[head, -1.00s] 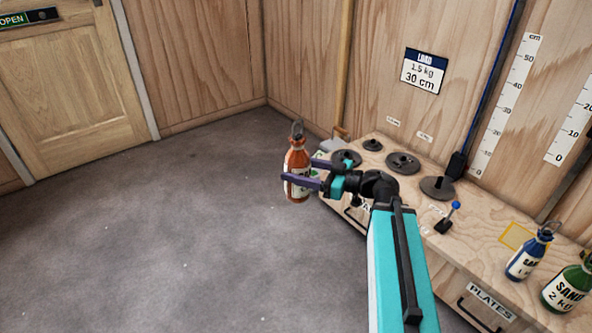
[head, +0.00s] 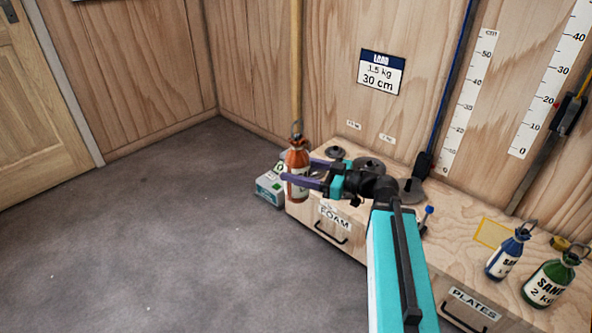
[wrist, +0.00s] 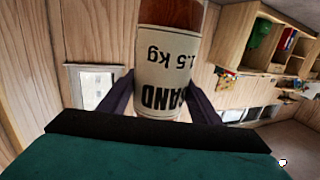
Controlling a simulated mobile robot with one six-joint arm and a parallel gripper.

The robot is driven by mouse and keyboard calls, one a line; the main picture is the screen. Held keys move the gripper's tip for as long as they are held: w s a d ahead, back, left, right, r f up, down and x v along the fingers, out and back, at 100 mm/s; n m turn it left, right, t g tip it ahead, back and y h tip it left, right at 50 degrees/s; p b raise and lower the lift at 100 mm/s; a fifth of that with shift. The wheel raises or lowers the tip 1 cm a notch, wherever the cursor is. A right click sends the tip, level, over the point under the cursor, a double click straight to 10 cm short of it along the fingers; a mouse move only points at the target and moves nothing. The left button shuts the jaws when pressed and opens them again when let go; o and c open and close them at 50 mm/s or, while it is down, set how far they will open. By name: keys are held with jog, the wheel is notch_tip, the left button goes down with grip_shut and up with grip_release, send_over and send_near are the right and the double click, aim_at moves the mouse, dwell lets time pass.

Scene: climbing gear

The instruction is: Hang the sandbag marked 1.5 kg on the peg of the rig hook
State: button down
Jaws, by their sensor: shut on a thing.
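The orange sandbag (head: 297,158) with a grey loop on top is held upright in my gripper (head: 300,174), left of the bench's far end in the head view. Its pale label (wrist: 163,70) reads SAND 1.5 kg, upside down in the wrist view. The purple fingers are shut on the bag's body, one on each side. A black block (head: 422,166) hangs at the lower end of a blue line on the wall. I cannot tell whether it is the rig hook, and I make out no peg on it.
The wooden bench (head: 462,240) carries dark plates (head: 369,166), a blue sandbag (head: 508,253) and a green 2 kg sandbag (head: 550,281). A grey-green box (head: 270,187) stands on the floor by its far end. A LOAD sign (head: 382,74) reads 1.5 kg, 30 cm. The floor at left is clear.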

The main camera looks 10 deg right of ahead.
jog(key=shift+w+d+r, duration=0.15)
jog(key=shift+d+r, duration=0.05)
jog(key=shift+d, duration=0.05)
jog(key=shift+d, duration=0.15)
jog(key=shift+w+d, duration=0.1)
jog(key=shift+d, duration=0.2)
jog(key=s+d+r+m+t+h+p, duration=0.1)
jog(key=d+m+t+h+p, duration=0.3)
jog(key=d, duration=1.3)
jog(key=s+d+r+m+t+h+p, duration=0.15)
jog(key=d+m+t+h+p, duration=0.35)
jog(key=d, duration=1.3)
jog(key=s+d+f+m+g+h+p, duration=0.1)
jog(key=s+d+m+h+p, duration=0.2)
jog(key=s+d+h, duration=0.3)
jog(key=s+d+m+g+h+p, duration=0.2)
jog(key=s+d+h, duration=0.4)
jog(key=s+d, duration=0.9)
jog(key=d+m+p, duration=0.1)
jog(key=d+m, duration=0.1)
jog(key=d, duration=0.5)
jog(key=shift+s+f+g+h+p, duration=0.15)
jog(key=shift+f+g+h+p, duration=0.15)
jog(key=shift+f+h, duration=0.1)
jog(key=shift+w+d, duration=0.2)
jog(key=shift+d, duration=0.05)
